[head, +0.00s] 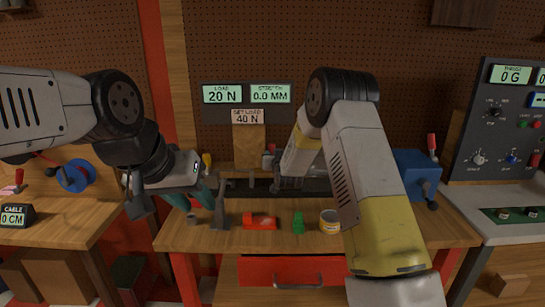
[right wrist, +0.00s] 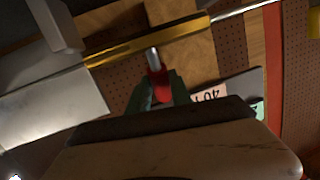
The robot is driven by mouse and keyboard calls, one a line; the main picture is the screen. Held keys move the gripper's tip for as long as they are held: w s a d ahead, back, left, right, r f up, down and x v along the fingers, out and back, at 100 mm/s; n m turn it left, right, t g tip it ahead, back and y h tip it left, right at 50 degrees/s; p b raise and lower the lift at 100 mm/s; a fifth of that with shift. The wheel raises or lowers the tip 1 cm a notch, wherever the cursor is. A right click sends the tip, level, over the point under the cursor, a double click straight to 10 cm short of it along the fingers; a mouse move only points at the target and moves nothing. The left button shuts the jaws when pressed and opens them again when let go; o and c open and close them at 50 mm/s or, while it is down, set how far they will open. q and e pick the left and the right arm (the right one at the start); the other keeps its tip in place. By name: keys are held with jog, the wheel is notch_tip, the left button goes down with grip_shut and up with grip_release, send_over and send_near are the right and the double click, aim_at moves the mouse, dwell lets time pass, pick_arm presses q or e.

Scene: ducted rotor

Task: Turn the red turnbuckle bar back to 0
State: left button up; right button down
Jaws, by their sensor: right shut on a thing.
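The red turnbuckle bar (right wrist: 157,82), with a metal tip, shows in the right wrist view between the green fingers of my right gripper (right wrist: 158,88). The gripper is shut on it. In the head view a small red part (head: 270,148) shows at the rig behind the bench, and my right gripper (head: 283,182) is there, mostly hidden by my own arm. My left gripper (head: 194,198) has its teal fingers apart and empty, above the left of the bench. The display panel (head: 247,95) reads load 20 N, stretch 0.0 mm; the label below reads set load 40 N.
A blue vise (head: 413,176) is at right. A control panel (head: 508,120) stands further right. A red drawer (head: 290,268) is below.

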jog(key=shift+s+t, duration=0.55)
jog(key=shift+t, duration=0.25)
jog(key=c, duration=1.2)
grip_release()
jog(key=shift+o, duration=0.2)
jog(key=s+d, duration=0.1)
jog(key=s, duration=0.6)
jog(key=shift+s+d, duration=0.2)
jog(key=shift+s, duration=0.15)
